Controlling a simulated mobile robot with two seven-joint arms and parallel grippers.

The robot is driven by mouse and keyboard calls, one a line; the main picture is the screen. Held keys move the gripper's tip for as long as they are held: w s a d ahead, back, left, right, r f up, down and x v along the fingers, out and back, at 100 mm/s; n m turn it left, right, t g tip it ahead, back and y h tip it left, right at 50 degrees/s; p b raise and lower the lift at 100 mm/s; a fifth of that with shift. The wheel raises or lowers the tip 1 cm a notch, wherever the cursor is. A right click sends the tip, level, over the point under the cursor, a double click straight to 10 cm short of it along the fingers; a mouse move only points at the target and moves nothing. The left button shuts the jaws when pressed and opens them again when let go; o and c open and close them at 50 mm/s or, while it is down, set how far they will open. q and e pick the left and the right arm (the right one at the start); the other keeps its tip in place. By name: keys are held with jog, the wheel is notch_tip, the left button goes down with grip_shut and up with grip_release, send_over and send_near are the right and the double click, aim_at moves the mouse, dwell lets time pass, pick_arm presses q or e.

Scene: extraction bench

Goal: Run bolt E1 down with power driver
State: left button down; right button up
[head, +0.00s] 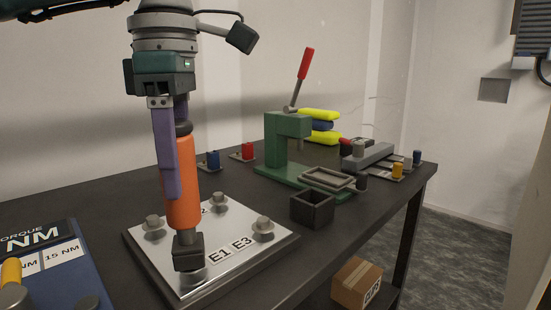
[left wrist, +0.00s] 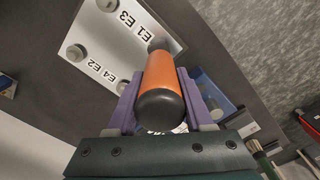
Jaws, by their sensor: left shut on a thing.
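My left gripper (head: 176,185) is shut on the orange power driver (head: 187,170), with purple fingers on both sides of its body. The left wrist view shows the driver's dark rounded end (left wrist: 162,108) between the fingers. The driver stands nearly upright over the front corner of the pale metal plate (head: 160,262). Other bolts stand at the left corner (head: 153,222), back corner (head: 219,199) and right corner (head: 263,225). My right gripper is not in view.
A blue torque board (head: 45,265) lies left of the plate. A dark open box (head: 312,208) and a green press with a red handle (head: 285,140) stand to the right. Small blue (head: 208,160) and red (head: 248,151) pieces sit behind. A cardboard box (head: 356,283) is below.

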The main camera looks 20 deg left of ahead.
pick_arm(q)
jog(key=shift+f, duration=0.6)
dwell(1.8)
jog(key=shift+r+p, duration=2.45)
jog(key=shift+r, duration=0.65)
